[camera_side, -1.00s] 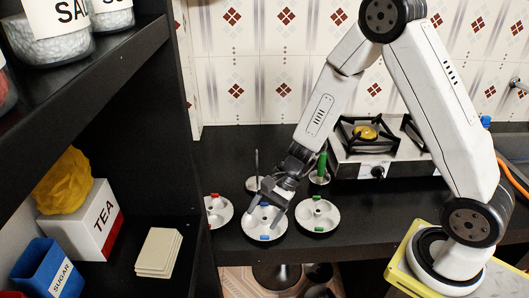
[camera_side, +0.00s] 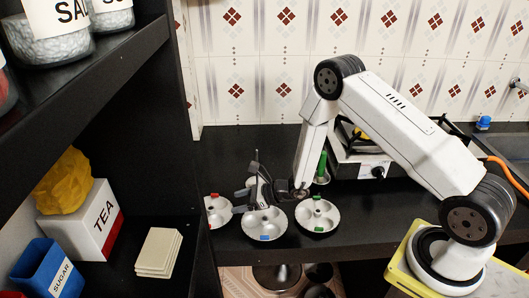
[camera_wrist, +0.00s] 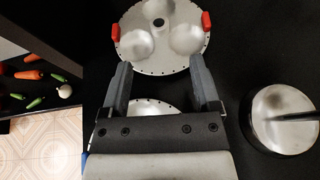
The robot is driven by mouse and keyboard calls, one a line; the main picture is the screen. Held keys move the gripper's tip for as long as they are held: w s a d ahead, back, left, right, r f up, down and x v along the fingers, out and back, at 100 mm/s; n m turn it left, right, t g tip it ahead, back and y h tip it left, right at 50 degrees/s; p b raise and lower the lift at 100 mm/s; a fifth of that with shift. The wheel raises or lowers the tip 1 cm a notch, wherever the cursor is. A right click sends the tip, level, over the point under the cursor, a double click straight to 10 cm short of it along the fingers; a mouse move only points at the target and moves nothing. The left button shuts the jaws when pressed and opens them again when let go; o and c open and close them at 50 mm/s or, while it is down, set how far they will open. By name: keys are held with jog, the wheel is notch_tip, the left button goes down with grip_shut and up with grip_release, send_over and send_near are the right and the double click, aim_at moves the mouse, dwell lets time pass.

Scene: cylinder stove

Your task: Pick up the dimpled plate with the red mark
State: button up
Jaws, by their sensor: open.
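The dimpled plate with red marks (camera_side: 219,211) lies on the dark counter, partly hidden behind the shelf's side panel in the side view. In the wrist view this silver plate (camera_wrist: 160,30) is at the top, with a red mark on each side, round dimples and a central knob. My gripper (camera_side: 239,202) is open and empty, tilted toward the plate from its right. In the wrist view its two fingers (camera_wrist: 161,64) point at the plate's near edge, one on each side. I cannot tell whether they touch it.
The plate with blue marks (camera_side: 264,222) lies beneath my gripper, and the one with green marks (camera_side: 317,214) is to its right. A round silver thing with a rod (camera_wrist: 285,118) stands at the right in the wrist view. A stove (camera_side: 372,170) is behind. The black shelf (camera_side: 180,130) borders the left.

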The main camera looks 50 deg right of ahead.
aim_at(208, 209)
jog(key=shift+w, duration=0.1)
jog(key=shift+x, duration=1.25)
jog(key=shift+f, duration=0.1)
jog(key=shift+x, duration=2.55)
jog(key=shift+a, duration=0.15)
grip_shut()
